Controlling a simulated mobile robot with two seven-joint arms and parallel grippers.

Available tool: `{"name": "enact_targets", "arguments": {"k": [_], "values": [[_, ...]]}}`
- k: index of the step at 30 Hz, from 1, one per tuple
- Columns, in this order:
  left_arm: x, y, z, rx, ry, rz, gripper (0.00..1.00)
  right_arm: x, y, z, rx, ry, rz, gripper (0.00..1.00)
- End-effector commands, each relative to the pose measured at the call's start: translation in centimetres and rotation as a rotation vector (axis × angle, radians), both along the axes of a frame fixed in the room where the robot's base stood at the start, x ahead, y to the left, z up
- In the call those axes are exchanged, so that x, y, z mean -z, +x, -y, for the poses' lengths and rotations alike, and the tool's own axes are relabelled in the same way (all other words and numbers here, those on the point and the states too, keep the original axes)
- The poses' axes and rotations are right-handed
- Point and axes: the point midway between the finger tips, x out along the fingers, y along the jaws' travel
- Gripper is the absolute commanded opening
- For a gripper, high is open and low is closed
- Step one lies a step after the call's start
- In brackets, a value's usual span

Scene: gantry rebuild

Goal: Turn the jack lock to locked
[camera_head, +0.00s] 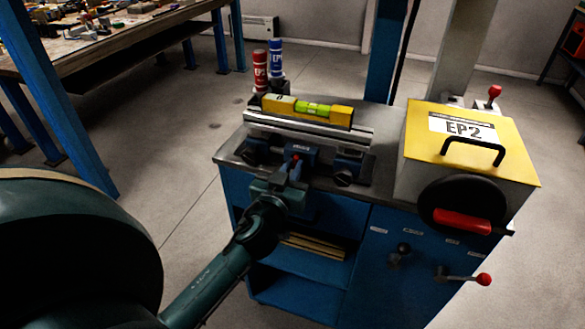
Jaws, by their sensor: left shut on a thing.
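My left gripper (291,178) reaches in from the lower left and is shut at the front of the blue clamp block (308,155) in the middle of the bench. A small red-tipped piece (296,159) shows at its fingertips. The fingers hide most of what they hold, and the label above is too small to read, so I cannot tell for sure that this is the jack lock or which way it is turned. My right gripper is not in view.
A yellow level (327,113) lies on the rail above the clamp. Red (260,70) and blue (276,60) cylinders stand behind it. The yellow EP2 box (420,135) with a red-handled wheel (462,221) is at right. A red-knobbed lever (484,279) and black knob (403,248) project from the cabinet.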

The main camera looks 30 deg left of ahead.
Motion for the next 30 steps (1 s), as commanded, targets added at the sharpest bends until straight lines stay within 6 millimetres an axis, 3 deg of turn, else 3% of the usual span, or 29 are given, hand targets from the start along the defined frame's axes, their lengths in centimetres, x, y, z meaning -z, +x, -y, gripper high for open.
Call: {"name": "enact_targets", "arguments": {"k": [14,30], "values": [[-0.03,-0.01,0.06,0.000,0.115,-0.028,0.00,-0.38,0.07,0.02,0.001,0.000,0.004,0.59],[0.02,0.03,0.22,0.000,0.585,-0.142,0.00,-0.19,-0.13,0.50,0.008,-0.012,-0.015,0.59]]}}
